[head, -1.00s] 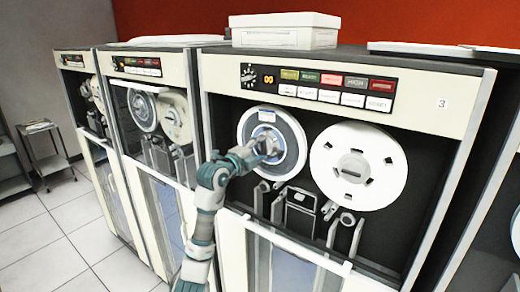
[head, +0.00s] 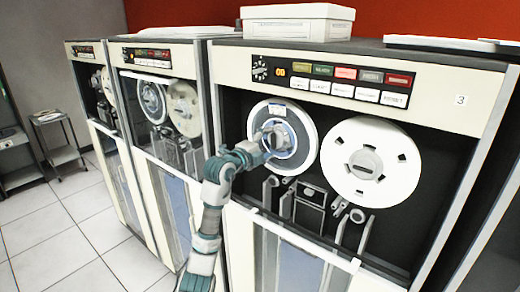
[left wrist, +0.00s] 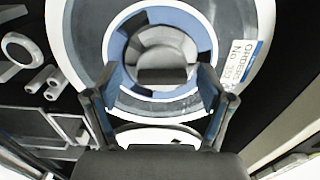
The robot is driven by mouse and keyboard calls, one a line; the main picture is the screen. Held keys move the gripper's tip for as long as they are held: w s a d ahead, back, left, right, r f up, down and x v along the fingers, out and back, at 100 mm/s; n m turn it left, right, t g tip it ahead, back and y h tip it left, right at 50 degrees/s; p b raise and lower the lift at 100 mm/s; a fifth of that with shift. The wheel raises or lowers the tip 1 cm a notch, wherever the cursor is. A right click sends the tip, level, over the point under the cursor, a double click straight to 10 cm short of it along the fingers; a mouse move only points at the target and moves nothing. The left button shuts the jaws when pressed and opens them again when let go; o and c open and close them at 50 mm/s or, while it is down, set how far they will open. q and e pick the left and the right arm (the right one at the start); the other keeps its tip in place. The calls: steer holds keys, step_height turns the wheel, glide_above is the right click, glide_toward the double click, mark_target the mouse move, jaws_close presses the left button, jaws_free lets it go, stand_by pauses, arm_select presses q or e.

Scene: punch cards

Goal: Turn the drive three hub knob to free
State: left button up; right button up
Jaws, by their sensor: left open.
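Drive three is the cabinet marked 3 (head: 460,99). Its left reel (head: 308,159) has a grey rim and a blue-edged hub, and its hub knob is mostly hidden behind my left gripper (head: 275,140) in the head view. My left gripper (left wrist: 160,85) is open, with one finger on each side of the knob's lower part. I cannot tell whether the fingers touch it. My right gripper is not in view.
A white reel (head: 369,163) is mounted to the right of the hub. Tape guides and rollers (head: 310,195) stick out below the reels. A row of buttons (head: 345,85) runs above. Another drive cabinet (head: 160,110) stands to the left.

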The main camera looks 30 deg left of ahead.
arm_select(q)
steer(key=s+a, duration=0.1)
steer(key=s, duration=0.9)
steer(key=shift+s+f, duration=0.25)
steer(key=shift+s, duration=0.05)
